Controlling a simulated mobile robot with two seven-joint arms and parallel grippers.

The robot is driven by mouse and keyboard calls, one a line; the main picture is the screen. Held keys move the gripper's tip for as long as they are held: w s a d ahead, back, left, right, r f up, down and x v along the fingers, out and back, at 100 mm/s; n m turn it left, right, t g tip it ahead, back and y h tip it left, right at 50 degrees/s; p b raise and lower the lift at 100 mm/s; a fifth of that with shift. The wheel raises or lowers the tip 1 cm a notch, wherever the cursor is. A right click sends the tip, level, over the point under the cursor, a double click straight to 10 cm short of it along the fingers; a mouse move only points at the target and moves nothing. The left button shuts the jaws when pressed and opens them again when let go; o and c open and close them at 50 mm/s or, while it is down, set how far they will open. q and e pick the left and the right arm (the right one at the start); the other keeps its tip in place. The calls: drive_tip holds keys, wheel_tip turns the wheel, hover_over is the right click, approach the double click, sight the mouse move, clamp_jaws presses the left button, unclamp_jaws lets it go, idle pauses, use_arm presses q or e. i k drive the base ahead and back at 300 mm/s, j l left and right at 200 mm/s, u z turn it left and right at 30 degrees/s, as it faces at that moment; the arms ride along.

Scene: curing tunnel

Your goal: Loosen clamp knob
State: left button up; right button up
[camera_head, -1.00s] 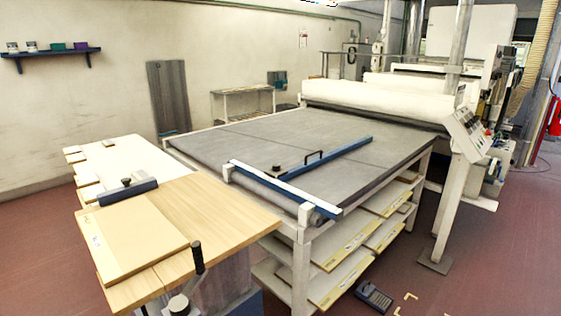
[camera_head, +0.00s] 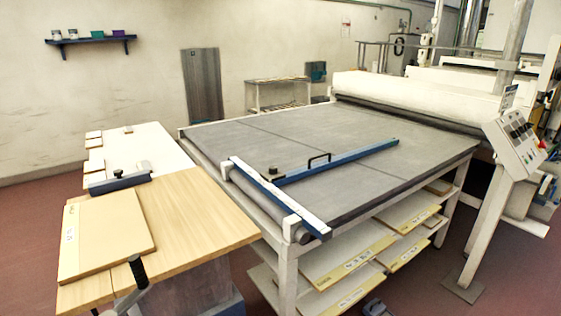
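A small dark knob (camera_head: 272,170) stands on the belt-side guide, near where a blue bar (camera_head: 340,160) meets a white and blue rail (camera_head: 275,195). The blue bar lies across the grey belt and carries a black arched handle (camera_head: 319,158). A second dark knob (camera_head: 118,173) sits on a short blue-grey bar (camera_head: 121,183) on the wooden table. I cannot tell which knob is the clamp knob, or whether either is tight. Neither of my grippers is in view.
The grey belt (camera_head: 300,135) is otherwise clear. A tan board (camera_head: 105,230) lies on the wooden table (camera_head: 200,215); a black crank handle (camera_head: 138,270) stands at its front edge. Boards lie on shelves below the belt. A control box (camera_head: 516,140) stands at right.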

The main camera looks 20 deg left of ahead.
sight(272, 169)
drive_tip(key=i+l, duration=0.4)
drive_tip(key=i+l+u, duration=0.1)
drive_tip(key=i+l, duration=0.25)
drive_tip(key=l, duration=0.25)
